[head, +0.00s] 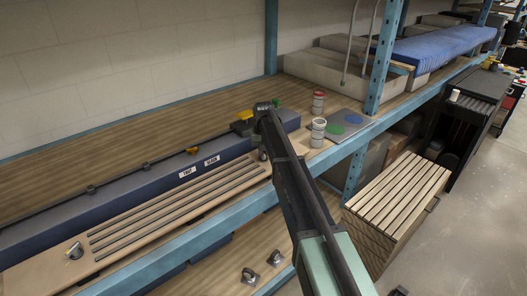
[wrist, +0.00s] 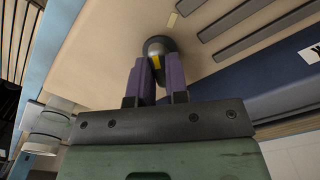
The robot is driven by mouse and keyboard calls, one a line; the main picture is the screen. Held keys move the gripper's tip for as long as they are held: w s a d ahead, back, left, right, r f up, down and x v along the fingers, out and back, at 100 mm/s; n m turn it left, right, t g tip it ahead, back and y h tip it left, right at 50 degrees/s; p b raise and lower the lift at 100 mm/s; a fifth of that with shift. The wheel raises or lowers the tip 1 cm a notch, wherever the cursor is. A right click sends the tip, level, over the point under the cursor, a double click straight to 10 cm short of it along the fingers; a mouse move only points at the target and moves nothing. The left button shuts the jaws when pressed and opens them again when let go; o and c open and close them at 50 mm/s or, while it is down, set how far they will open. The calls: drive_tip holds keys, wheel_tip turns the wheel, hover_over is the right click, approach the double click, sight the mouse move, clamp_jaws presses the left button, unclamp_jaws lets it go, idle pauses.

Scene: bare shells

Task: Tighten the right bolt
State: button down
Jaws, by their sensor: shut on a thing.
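The right bolt (wrist: 158,45) shows in the wrist view as a dark rounded head with a yellow mark, on the light tan panel (wrist: 110,50). My gripper (wrist: 154,72) is shut on it, with a purple-grey finger on each side. The fingers hide part of the head, and I cannot tell how deep the bolt sits. In the head view my arm reaches over the panel's right end and largely hides the gripper; a small grey part (head: 263,155) shows there. The left bolt (head: 75,251), grey with a yellow mark, stands at the panel's left end in the head view.
Dark slots run along the panel beside a blue beam (head: 130,195) with two white labels. A blue shelf post (head: 385,55) stands beyond. A slatted crate (head: 400,195) is on the floor.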

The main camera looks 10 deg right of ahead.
sight(264, 153)
drive_tip(key=m, duration=0.5)
drive_tip(key=shift+m, duration=0.4)
idle(0.3)
drive_tip(key=c, duration=1.1)
unclamp_jaws()
wheel_tip(264, 153, up, 11)
drive_tip(key=p, duration=1)
drive_tip(key=shift+f+p, duration=0.1)
drive_tip(key=shift+p, duration=0.3)
drive_tip(key=s+f+n+b, duration=0.2)
drive_tip(key=s+f+b, duration=0.1)
drive_tip(key=s, duration=1)
drive_tip(key=s+f+n+b, duration=0.2)
drive_tip(key=s+f+b, duration=0.2)
drive_tip(key=s, duration=1)
drive_tip(key=s+f+n+b, duration=0.2)
drive_tip(key=s+f+b, duration=0.1)
drive_tip(key=s, duration=1)
drive_tip(key=shift+s+d+f, duration=0.15)
drive_tip(key=shift+s+f, duration=0.05)
drive_tip(key=shift+s, duration=0.1)
